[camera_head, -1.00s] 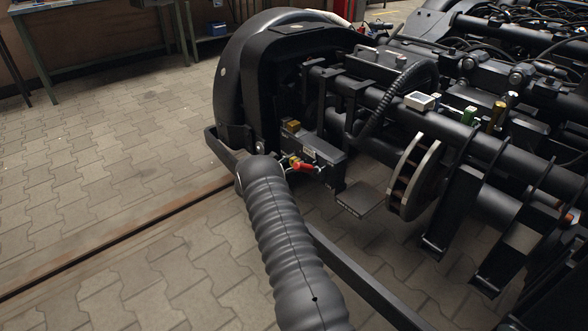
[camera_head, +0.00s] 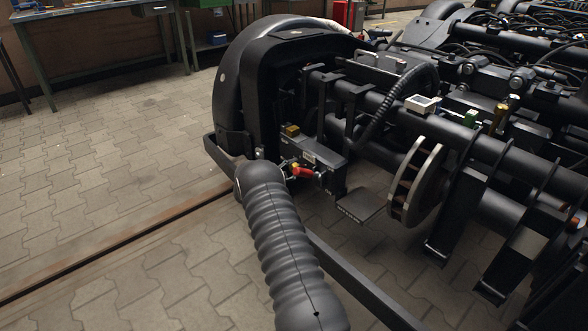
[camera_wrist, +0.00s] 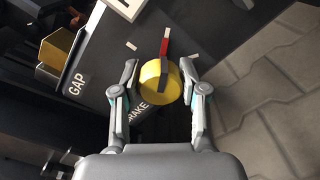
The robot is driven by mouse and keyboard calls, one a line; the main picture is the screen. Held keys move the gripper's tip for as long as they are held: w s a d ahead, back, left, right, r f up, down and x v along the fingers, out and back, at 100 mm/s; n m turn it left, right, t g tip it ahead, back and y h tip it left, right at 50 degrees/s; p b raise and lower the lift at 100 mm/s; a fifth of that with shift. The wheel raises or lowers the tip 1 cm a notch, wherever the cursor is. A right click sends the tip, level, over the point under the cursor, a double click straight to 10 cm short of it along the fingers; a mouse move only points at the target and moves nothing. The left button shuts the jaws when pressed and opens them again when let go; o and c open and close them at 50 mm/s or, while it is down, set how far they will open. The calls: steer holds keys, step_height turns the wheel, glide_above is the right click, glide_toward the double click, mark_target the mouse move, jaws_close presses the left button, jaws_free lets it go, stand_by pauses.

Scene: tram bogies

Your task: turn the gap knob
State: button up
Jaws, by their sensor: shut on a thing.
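A round yellow knob (camera_wrist: 152,84) with a bar across it, red at one end and dark at the other, sits between my fingertips in the wrist view. My gripper (camera_wrist: 158,76) is shut on it, one finger on each side. The red end points up in the picture. A "GAP" label (camera_wrist: 77,85) lies on the dark panel to the left. A second label, seemingly "BRAKE" (camera_wrist: 137,113), is partly covered below the knob. In the head view, small yellow and red parts (camera_head: 302,173) show at the dark box, beyond my arm; the fingers are hard to make out there.
The dark box (camera_head: 325,160) carries a brass-coloured block (camera_head: 291,130) on top. A brake disc (camera_head: 415,182) and a flat dark plate (camera_head: 361,205) are to its right. A long dark bar (camera_head: 360,285) runs in front. Paved floor lies open at the left.

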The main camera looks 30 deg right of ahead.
steer(key=shift+d, duration=0.1)
stand_by(0.4)
steer(key=o, duration=1.1)
steer(key=shift+o, duration=0.2)
steer(key=shift+a, duration=0.3)
steer(key=a, duration=0.3)
steer(key=s+a, duration=0.1)
steer(key=a, duration=0.7)
steer(key=shift+s+a, duration=0.25)
steer(key=shift+s, duration=0.05)
